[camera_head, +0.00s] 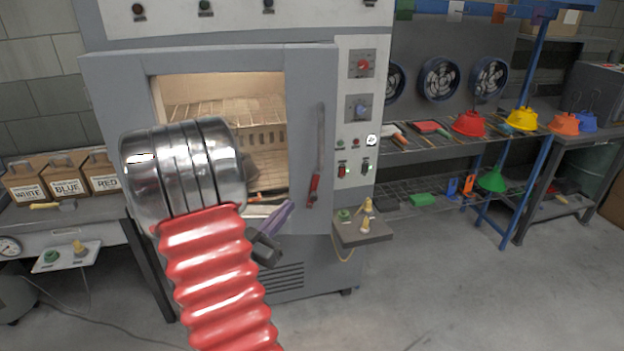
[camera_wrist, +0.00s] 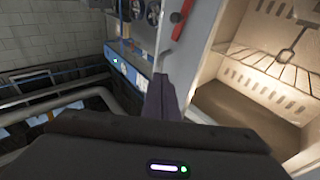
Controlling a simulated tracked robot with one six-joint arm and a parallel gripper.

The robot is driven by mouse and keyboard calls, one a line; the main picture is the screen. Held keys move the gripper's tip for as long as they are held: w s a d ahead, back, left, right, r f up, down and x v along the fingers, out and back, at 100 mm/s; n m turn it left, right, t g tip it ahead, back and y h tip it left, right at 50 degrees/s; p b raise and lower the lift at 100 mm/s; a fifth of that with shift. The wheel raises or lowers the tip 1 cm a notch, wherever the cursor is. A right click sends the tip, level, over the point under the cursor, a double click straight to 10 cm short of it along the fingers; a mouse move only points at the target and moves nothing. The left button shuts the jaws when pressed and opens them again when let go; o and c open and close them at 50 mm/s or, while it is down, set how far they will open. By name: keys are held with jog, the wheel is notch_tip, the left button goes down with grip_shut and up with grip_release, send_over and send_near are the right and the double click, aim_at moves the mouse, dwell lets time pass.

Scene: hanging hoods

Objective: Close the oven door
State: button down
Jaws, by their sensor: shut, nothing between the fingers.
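The grey oven (camera_head: 275,60) stands in the middle of the head view. Its door (camera_head: 310,75) is a grey frame around a large opening or pane, through which lit wire racks (camera_head: 225,108) show. A long handle with a red end (camera_head: 315,185) is on the door's right side. The door seems to stand proud of the body, but I cannot tell how far. My gripper (camera_head: 288,206) is shut and empty, in front of the door's lower part, left of and below the handle. In the wrist view its purple fingers (camera_wrist: 160,88) point at the door's edge (camera_wrist: 200,38); contact is unclear.
A control panel (camera_head: 360,110) is right of the door. A small side shelf (camera_head: 362,232) juts out below it. Boxes (camera_head: 65,180) stand on a bench at left. Colored hoods (camera_head: 470,123) sit on a rack at right. The floor (camera_head: 450,290) at front right is clear.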

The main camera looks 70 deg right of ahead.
aim_at(320, 170)
jog(key=shift+d, duration=0.15)
jog(key=x, duration=1.3)
jog(key=shift+s+d, duration=0.1)
jog(key=shift+d, duration=0.25)
